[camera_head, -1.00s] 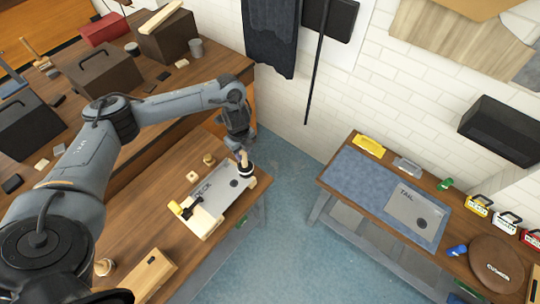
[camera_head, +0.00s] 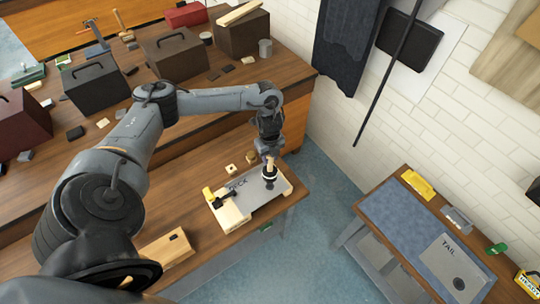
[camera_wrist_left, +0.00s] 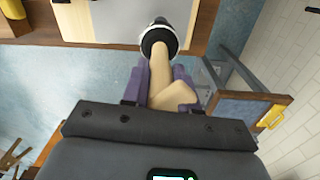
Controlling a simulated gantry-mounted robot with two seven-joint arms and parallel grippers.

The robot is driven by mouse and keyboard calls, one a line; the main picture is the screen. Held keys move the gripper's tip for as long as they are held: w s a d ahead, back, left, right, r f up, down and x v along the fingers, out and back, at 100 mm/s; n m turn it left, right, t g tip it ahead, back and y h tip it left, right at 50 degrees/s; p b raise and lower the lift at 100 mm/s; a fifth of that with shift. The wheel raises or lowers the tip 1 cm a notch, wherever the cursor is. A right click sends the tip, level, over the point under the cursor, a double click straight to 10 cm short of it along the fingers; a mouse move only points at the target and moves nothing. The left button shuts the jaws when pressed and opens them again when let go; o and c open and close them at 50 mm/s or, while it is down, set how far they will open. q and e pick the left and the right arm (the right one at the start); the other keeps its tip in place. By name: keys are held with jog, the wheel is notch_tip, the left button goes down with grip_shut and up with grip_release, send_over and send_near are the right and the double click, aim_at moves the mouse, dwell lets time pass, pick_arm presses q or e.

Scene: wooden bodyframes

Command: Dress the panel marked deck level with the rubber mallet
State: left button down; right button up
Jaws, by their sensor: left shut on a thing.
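The grey panel marked DECK (camera_head: 255,191) lies on the near wooden bench, by a pale wood block (camera_head: 233,214) with a yellow and black clamp (camera_head: 212,196) at its left end. My left gripper (camera_head: 268,156) is shut on the pale wooden handle (camera_wrist_left: 160,75) of the rubber mallet. The mallet's black head with a white band (camera_head: 269,174) is down over the panel's far right part. It also shows at the panel's edge in the left wrist view (camera_wrist_left: 158,41). I cannot tell whether it touches the panel. My right gripper is out of view.
A second bench on the right holds a blue mat (camera_head: 401,215) and a panel marked TAIL (camera_head: 448,262). Blue floor (camera_head: 310,240) lies between the benches. A wood block (camera_head: 165,250) is on the near bench. Dark toolboxes (camera_head: 178,52) stand on the bench behind.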

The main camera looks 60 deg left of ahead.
aim_at(270, 168)
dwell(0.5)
pick_arm(q)
notch_tip(270, 168, down, 10)
jog(key=b, duration=0.6)
jog(key=shift+b, duration=0.3)
jog(key=shift+r+p, duration=0.55)
jog(key=shift+r, duration=0.05)
notch_tip(270, 168, up, 9)
jog(key=p, duration=0.8)
jog(key=shift+f, duration=0.25)
